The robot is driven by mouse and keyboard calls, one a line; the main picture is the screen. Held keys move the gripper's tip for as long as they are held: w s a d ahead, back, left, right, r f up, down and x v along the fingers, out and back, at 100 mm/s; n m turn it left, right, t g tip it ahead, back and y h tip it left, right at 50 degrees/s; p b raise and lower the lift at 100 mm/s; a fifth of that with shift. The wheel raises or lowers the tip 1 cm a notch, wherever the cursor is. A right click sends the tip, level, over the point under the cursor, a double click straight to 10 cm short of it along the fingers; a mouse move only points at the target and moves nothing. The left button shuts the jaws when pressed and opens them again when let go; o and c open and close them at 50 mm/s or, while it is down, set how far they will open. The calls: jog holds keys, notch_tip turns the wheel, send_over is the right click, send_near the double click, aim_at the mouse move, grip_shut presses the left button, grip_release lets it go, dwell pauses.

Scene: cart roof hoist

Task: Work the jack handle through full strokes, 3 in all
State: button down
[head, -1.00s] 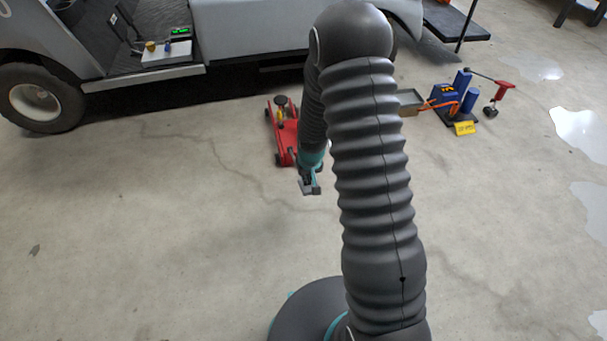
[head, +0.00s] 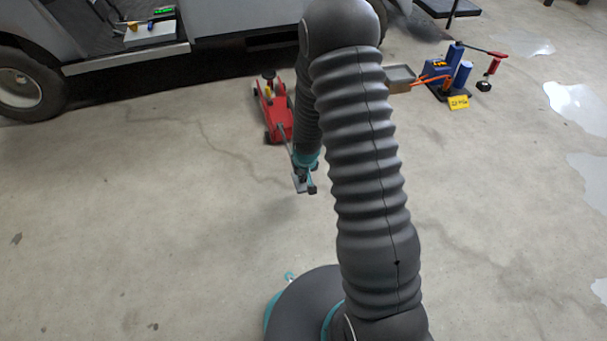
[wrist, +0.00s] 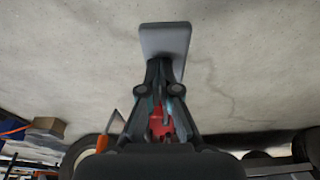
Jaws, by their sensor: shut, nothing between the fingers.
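The red floor jack (head: 278,118) stands on the concrete beside the cart, with a dark round pad on its far end. A thin grey rod (head: 287,145), which looks like the jack handle, runs from its near end toward my gripper (head: 305,187). My gripper is shut and empty, low in front of the jack. Whether it touches the rod cannot be told. My arm hides part of the area right of the jack.
The grey cart (head: 235,25) stands behind the jack, its wheel (head: 25,88) at left. A blue device (head: 437,78) with a red-ended lever, a yellow tag (head: 459,102) and a grey tray (head: 399,77) stand at right. Wet patches lie far right. The floor at left is clear.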

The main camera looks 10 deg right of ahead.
jog(key=shift+s+f, duration=0.7)
jog(key=r+p, duration=0.1)
jog(key=w+r+p, duration=0.1)
jog(key=r, duration=0.1)
jog(key=r+p, duration=0.1)
jog(key=r, duration=0.1)
jog(key=shift+w+a, duration=0.1)
jog(key=shift+w, duration=0.15)
jog(key=s+r+p, duration=0.1)
jog(key=s+r, duration=0.4)
jog(key=r, duration=0.3)
jog(key=shift+s+r, duration=0.15)
jog(key=shift+r, duration=0.1)
jog(key=w+r+p, duration=0.7)
jog(key=w+r, duration=0.5)
jog(key=r, duration=0.2)
jog(key=shift+r, duration=0.35)
jog(key=shift+a, duration=0.1)
